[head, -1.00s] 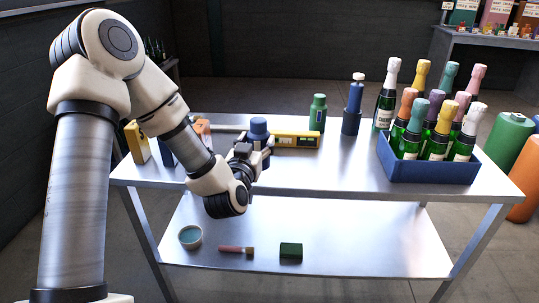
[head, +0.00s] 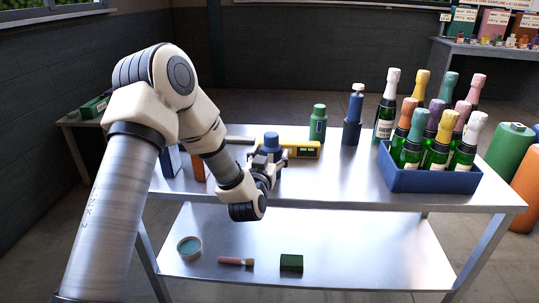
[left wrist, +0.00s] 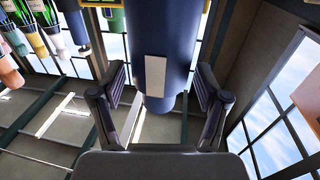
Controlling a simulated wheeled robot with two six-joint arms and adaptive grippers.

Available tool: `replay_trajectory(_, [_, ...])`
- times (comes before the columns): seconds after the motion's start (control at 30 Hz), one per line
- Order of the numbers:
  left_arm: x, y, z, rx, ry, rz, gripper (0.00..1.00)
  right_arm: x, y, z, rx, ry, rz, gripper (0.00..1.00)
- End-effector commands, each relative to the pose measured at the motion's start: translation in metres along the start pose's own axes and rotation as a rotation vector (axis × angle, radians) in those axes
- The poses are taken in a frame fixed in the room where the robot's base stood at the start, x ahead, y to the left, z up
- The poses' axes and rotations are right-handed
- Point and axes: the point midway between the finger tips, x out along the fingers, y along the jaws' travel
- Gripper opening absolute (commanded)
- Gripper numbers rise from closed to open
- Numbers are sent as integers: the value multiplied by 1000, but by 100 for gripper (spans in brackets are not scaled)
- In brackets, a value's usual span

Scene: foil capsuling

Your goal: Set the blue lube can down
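The blue lube can (head: 271,143) is upright above the left part of the table top, just left of the yellow level. My left gripper (head: 268,162) is at the can, with its fingers on either side. The left wrist view is upside down; there the blue can (left wrist: 165,40) fills the middle, its narrower top pointing down the picture and a pale label facing me. My right gripper is out of view.
The yellow level (head: 303,150) lies just right of the can. A green bottle (head: 318,124) and a blue pump bottle (head: 353,115) stand behind. A blue crate (head: 445,182) of foil-topped bottles is at the right. The table's front middle (head: 335,180) is clear.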

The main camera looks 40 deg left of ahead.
Motion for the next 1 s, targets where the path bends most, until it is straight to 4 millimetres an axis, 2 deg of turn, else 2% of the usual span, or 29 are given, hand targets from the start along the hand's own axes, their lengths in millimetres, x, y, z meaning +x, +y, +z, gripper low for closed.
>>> replay_trajectory(0.4, [-2,0,-5,0,-1,0,86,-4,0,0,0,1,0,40])
replay_trajectory(0.57, [-33,0,-4,0,-4,1,86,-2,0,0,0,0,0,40])
replay_trajectory(0.8, [-95,0,-3,1,-3,1,86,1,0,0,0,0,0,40])
replay_trajectory(0.9, [-112,0,-3,1,-3,2,86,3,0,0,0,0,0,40])
replay_trajectory(1.0, [-120,2,3,4,-20,9,86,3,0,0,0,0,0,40])
